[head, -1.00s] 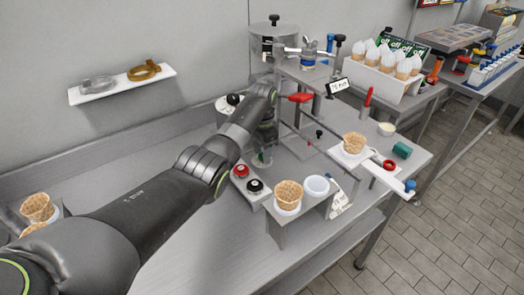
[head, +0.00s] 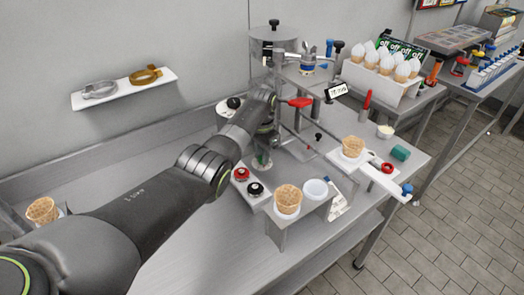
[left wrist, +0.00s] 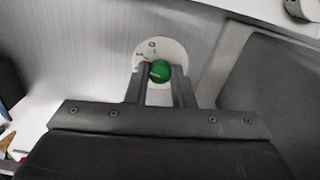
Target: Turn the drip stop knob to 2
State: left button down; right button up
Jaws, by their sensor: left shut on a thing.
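The green drip stop knob (left wrist: 160,71) sits on a white round dial (left wrist: 170,47) in the left wrist view. A light line shows on the knob's face. Small dark marks on the dial, one like a 0, show above and to the left of the knob; the others are too small to read surely. My left gripper (left wrist: 163,74) is shut on the knob, one finger on each side. The fingers cover part of the dial. In the head view my left gripper (head: 262,151) is at the machine's base, with the knob mostly hidden. My right gripper is out of view.
A red-handled lever (head: 296,102) is close right of my left wrist. Red and black buttons (head: 248,182) stand in front, beside a cone stand (head: 276,235) holding a waffle cone (head: 288,197). A shelf (head: 125,90) is on the wall.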

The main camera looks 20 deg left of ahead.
pick_arm(q)
jog(key=n+p, duration=0.1)
jog(key=n, duration=0.2)
jog(key=shift+r+p, duration=0.15)
jog(key=shift+p, duration=0.15)
jog(key=shift+n+p, duration=0.4)
jog(key=shift+n, duration=0.9)
jog(key=c, duration=1.3)
grip_release()
jog(key=shift+o, duration=0.2)
jog(key=shift+r, duration=3.7)
jog(key=shift+f, duration=0.1)
